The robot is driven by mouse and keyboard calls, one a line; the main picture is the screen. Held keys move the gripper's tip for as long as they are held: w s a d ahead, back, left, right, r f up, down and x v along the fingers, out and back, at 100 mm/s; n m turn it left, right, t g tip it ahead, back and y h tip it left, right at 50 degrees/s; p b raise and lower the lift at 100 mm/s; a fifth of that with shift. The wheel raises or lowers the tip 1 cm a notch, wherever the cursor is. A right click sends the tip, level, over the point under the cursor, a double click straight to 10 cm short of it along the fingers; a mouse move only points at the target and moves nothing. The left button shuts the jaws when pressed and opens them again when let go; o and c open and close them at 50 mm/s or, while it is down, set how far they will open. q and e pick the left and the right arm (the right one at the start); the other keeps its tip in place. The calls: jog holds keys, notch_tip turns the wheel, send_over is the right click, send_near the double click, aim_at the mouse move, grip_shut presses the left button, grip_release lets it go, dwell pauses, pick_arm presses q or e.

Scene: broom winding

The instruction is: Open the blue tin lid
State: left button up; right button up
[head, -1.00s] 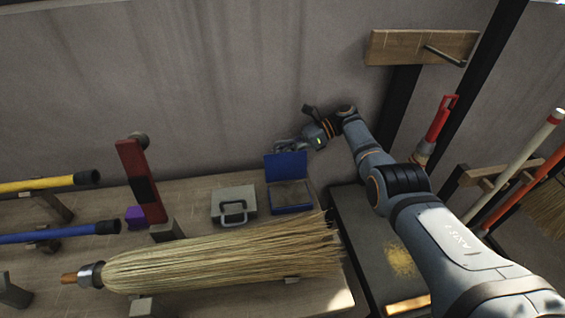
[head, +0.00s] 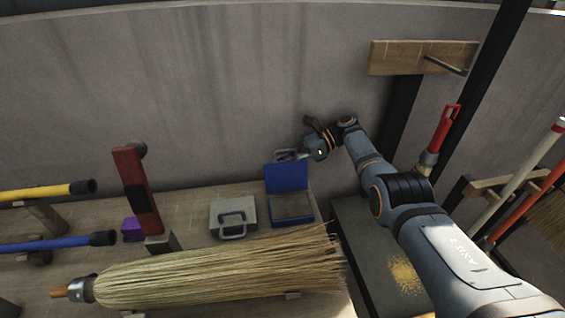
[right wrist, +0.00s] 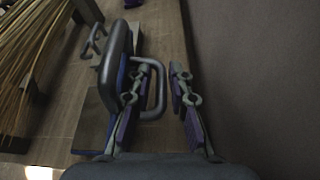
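The blue tin (head: 311,214) stands on the bench near the wall in the head view. Its blue lid (head: 287,178) stands raised, showing the tin's open inside. My right gripper (head: 287,155) is at the lid's top edge, on the wall side. In the right wrist view, the fingers of my right gripper (right wrist: 162,68) are spread with a gap between them. The dark lid (right wrist: 117,55) is beside the left finger, and a loop handle (right wrist: 161,92) shows in the gap. Whether a finger touches the lid is unclear. My left gripper is not in view.
A grey case (head: 233,216) with a handle is left of the tin. A straw broom head (head: 205,273) lies in front. A red upright piece (head: 130,180) and a purple block (head: 132,229) are further left. The wall (head: 200,100) is close behind.

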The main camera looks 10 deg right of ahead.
notch_tip(320, 180, up, 10)
jog(key=shift+r, duration=0.1)
dwell(0.4)
